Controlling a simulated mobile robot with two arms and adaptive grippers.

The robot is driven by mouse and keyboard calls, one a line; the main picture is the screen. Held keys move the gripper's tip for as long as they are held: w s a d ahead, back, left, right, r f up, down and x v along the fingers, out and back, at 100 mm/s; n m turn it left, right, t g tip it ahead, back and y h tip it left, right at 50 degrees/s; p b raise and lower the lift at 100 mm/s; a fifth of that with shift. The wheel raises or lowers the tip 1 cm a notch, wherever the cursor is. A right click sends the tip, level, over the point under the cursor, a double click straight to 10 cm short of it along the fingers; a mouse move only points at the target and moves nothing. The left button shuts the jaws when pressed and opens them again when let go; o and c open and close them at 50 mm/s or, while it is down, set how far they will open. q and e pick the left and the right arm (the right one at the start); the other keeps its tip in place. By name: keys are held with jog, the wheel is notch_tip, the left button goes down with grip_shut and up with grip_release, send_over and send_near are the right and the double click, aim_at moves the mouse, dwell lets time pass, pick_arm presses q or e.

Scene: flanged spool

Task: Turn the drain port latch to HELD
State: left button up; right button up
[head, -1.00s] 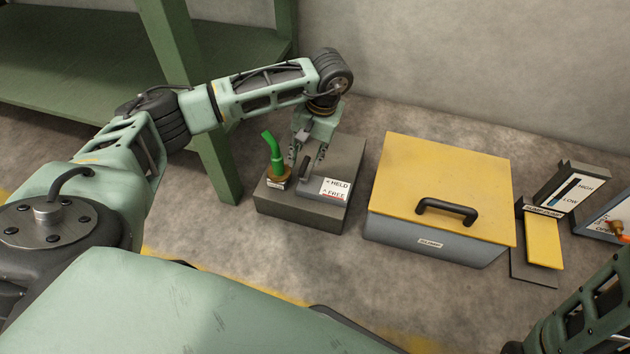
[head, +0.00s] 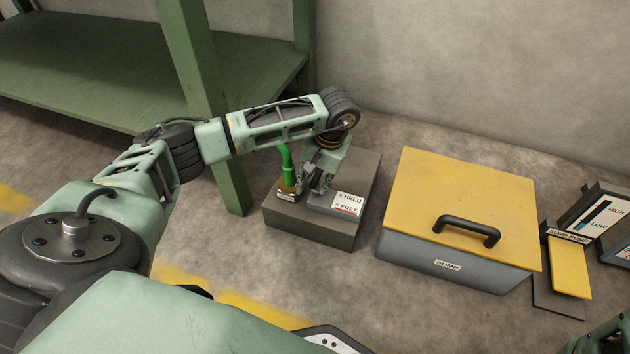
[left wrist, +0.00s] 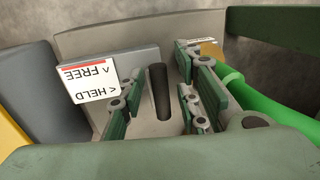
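A grey block (head: 315,232) stands on the floor with a HELD/FREE label (head: 349,203) on top. The dark latch handle (left wrist: 159,92) shows in the left wrist view, its long side in line with the FREE arrow. My left gripper (head: 316,188) is low over the block; in the left wrist view its fingers (left wrist: 158,106) are apart, one on each side of the latch handle, with gaps visible. In the head view the gripper hides the latch. A green pipe (head: 287,162) on a brass fitting rises beside the gripper.
A grey sump box (head: 440,262) with a yellow lid and black handle stands right of the block. A yellow pump panel (head: 570,268) and a HIGH/LOW gauge (head: 598,215) are farther right. A green shelf post (head: 220,150) stands close left of the block.

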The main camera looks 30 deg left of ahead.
pick_arm(q)
grip_shut()
jog(key=shift+a, duration=0.1)
